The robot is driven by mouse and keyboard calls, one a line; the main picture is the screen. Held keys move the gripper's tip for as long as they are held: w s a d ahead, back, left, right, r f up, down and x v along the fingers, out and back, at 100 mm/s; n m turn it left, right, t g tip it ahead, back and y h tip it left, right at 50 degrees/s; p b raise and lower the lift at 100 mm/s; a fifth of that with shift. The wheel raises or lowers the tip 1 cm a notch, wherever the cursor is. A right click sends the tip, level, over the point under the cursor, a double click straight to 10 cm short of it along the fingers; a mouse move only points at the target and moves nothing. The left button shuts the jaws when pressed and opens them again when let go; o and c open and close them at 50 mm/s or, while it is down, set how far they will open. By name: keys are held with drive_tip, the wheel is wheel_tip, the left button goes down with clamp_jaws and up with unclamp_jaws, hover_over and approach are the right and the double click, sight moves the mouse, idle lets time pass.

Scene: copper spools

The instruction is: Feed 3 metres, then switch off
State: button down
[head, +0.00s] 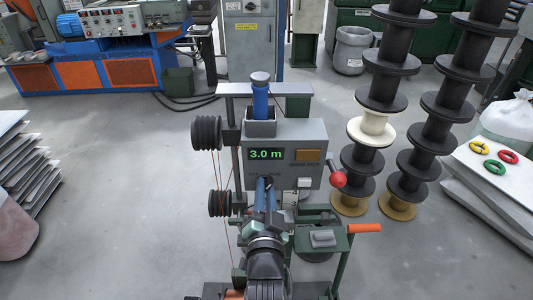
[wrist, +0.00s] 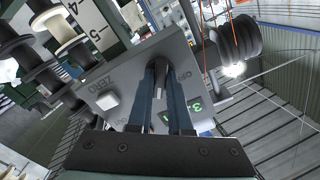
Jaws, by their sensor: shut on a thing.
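The grey control box (head: 312,138) stands on the feeding machine, and its green display (head: 268,154) reads 3.0 m. My gripper (head: 265,184) is at the lower left of the box's front. In the wrist view my blue fingers (wrist: 160,80) are shut on a small dark switch lever (wrist: 160,94) on the panel. Its tilt is hard to tell, as the fingers hide part of it. A white button (wrist: 107,102) marked ZERO sits beside it; it also shows in the head view (head: 304,183).
A red-knobbed lever (head: 338,179) juts from the box's right side. An orange handle (head: 365,228) sticks out lower right. Black grooved pulleys (head: 206,132) carry copper wire on the left. Stacked spools (head: 388,95) stand to the right. Grey floor lies open on the left.

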drive_tip(key=shift+w+a+r, duration=0.1)
drive_tip(key=shift+a+r, duration=0.15)
drive_tip(key=shift+a, duration=0.05)
drive_tip(key=n, duration=0.3)
drive_tip(key=shift+n+p, duration=0.3)
drive_tip(key=shift+n, duration=0.1)
drive_tip(key=n+p, duration=0.1)
drive_tip(key=n, duration=0.3)
drive_tip(key=shift+d+r, duration=0.1)
drive_tip(key=shift+r, duration=0.05)
drive_tip(key=n+p, duration=0.1)
drive_tip(key=n, duration=0.2)
drive_tip(key=shift+r+p, duration=0.1)
drive_tip(key=shift+p, duration=0.3)
drive_tip(key=n, duration=0.3)
drive_tip(key=shift+f, duration=0.2)
drive_tip(key=c, duration=0.7)
unclamp_jaws()
drive_tip(key=shift+p, duration=0.35)
drive_tip(key=s+p, duration=0.1)
drive_tip(key=s, duration=0.1)
drive_tip(key=s+p, duration=0.2)
drive_tip(key=s, duration=0.1)
drive_tip(key=s+p, duration=0.2)
drive_tip(key=s, duration=0.1)
drive_tip(key=shift+d+f, duration=0.15)
drive_tip(key=shift+f, duration=0.25)
